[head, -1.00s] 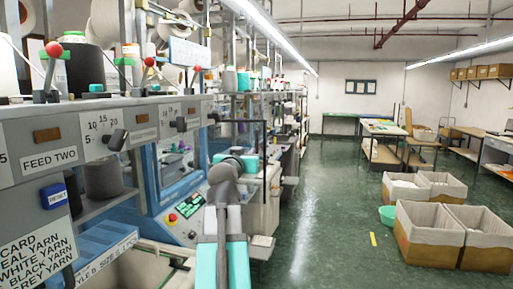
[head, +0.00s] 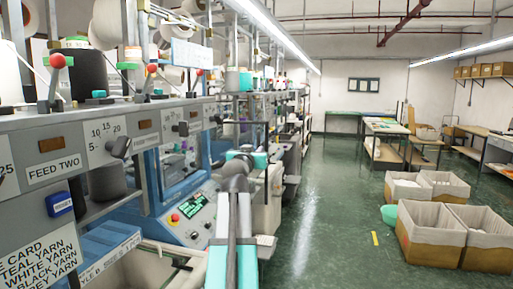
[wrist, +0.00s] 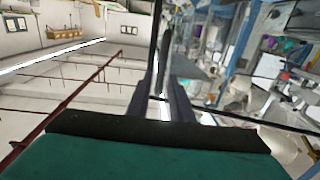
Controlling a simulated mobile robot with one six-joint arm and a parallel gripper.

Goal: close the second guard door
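Blue-framed guard doors with clear panes run along the knitting machines on the left of the head view; a nearer blue-framed one (head: 151,182) stands above the control panel. A thin dark frame (head: 266,150) stands out just beyond my arm; I cannot tell whether it is the edge of the second guard door. My gripper (wrist: 164,88) shows in the wrist view as two dark fingers with a light gap between them. A thin dark upright bar (wrist: 154,45) passes close to their tips; I cannot tell whether they touch it.
A control panel (head: 186,212) with a red button and a rail with red-knobbed levers (head: 57,62) are close on the left. The green aisle floor (head: 320,220) between is clear.

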